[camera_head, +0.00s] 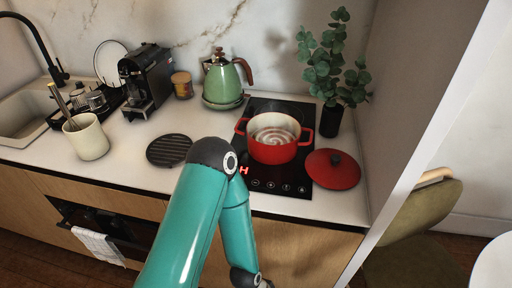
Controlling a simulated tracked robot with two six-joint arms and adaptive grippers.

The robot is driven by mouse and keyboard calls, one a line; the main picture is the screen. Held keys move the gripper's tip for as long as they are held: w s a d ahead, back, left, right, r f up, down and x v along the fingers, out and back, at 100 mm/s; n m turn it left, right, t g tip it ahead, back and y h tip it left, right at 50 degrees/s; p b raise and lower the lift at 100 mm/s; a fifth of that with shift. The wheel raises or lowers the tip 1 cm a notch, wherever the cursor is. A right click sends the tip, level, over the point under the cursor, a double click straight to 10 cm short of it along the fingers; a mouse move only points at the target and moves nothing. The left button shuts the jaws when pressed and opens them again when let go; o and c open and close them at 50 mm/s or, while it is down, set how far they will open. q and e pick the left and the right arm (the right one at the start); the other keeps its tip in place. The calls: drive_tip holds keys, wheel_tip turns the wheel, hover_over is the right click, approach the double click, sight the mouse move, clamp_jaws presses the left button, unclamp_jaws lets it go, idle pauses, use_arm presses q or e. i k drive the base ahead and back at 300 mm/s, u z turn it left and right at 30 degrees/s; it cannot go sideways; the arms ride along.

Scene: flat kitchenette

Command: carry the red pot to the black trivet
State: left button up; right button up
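The red pot (273,149) stands upright and uncovered on the black cooktop (272,184), its two side handles showing and its pale inside visible. The black trivet (169,149), round and slatted, lies flat and bare on the white counter left of the cooktop. One of my teal arms rises from the bottom edge in front of the counter and bends back down, its elbow between trivet and pot in the picture. Neither gripper shows in this view. Nothing of mine is seen touching the pot.
A red lid (332,169) lies at the cooktop's right edge. A green kettle (223,82) stands behind left of the pot, a plant (333,62) behind right. A cream utensil cup (86,137) and a coffee machine (146,79) stand left of the trivet.

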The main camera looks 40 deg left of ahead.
sight(170, 148)
drive_tip(key=k, duration=0.9)
drive_tip(key=u, duration=0.55)
drive_tip(key=i, duration=0.4)
drive_tip(key=u, duration=0.15)
